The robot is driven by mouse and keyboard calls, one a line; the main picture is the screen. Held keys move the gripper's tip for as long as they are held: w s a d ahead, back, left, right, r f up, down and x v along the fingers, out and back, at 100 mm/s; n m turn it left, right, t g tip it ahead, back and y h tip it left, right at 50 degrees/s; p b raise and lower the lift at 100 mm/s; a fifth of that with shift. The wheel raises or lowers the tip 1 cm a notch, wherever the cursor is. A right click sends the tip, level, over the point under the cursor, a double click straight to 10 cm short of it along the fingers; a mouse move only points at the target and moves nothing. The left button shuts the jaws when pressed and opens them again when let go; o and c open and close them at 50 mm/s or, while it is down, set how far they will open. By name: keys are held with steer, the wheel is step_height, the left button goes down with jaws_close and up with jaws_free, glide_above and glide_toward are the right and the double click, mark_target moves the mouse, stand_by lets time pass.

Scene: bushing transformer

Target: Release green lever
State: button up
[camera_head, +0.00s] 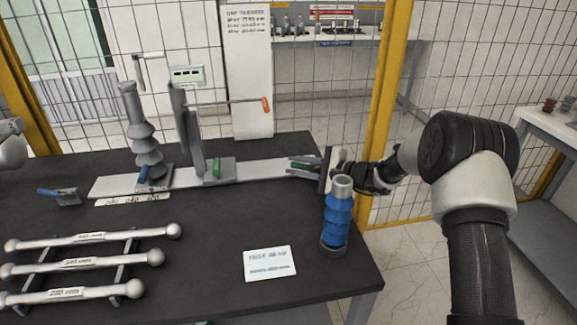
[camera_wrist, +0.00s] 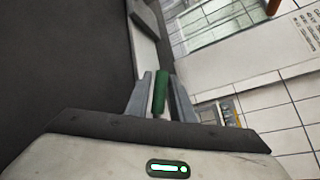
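The green lever (camera_wrist: 160,93) stands between my two fingers in the wrist view. My gripper (camera_wrist: 160,98) looks shut on it, with only a narrow space between the fingers. In the head view my gripper (camera_head: 303,165) reaches in from the right at the right end of the long light rail (camera_head: 255,170). A bit of green shows between its fingers there. The lever's base is hidden by my gripper. A separate green part (camera_head: 217,168) sits on a grey block on the rail, left of my gripper and apart from it.
A blue ribbed bushing (camera_head: 338,220) stands close below my gripper. A grey ribbed bushing (camera_head: 146,145) stands on the rail's left part. An orange-tipped handle (camera_head: 265,104) sticks out above the rail. White rods (camera_head: 85,262) and a label (camera_head: 269,263) lie on the dark table.

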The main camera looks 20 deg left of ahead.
mark_target(288, 174)
steer(key=shift+x, duration=1.6)
jaws_close()
